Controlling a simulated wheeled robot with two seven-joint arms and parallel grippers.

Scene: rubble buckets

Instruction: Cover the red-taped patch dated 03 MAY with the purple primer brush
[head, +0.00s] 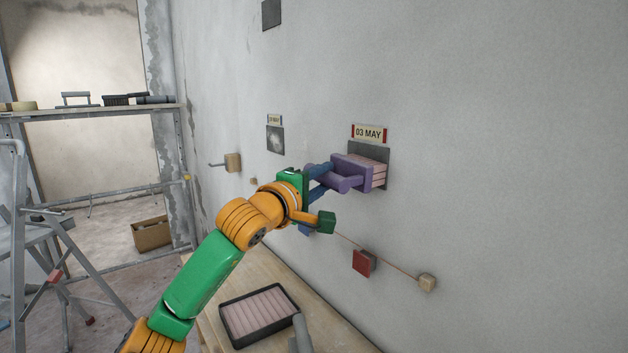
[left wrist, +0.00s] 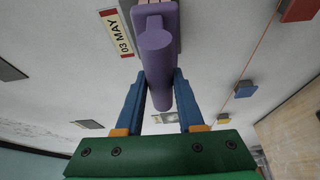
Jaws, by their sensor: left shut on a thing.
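The 03 MAY label (head: 369,134) with red ends is on the wall above a dark grey square patch (head: 382,152). The label also shows in the left wrist view (left wrist: 117,33). My left gripper (head: 328,182) is shut on the handle of the purple primer brush (head: 352,170); in the left wrist view the handle of the brush (left wrist: 157,60) lies between the blue fingers. The pinkish bristle side of the brush faces the wall in front of the patch and hides its lower part. I cannot tell whether the bristles touch it. My right gripper is not in view.
A dark tray (head: 225,319) with a ribbed pink pad lies on the wooden bench (head: 335,325) below. A smaller labelled patch (head: 275,140) is further left; a ladder (head: 78,255) stands at far left.

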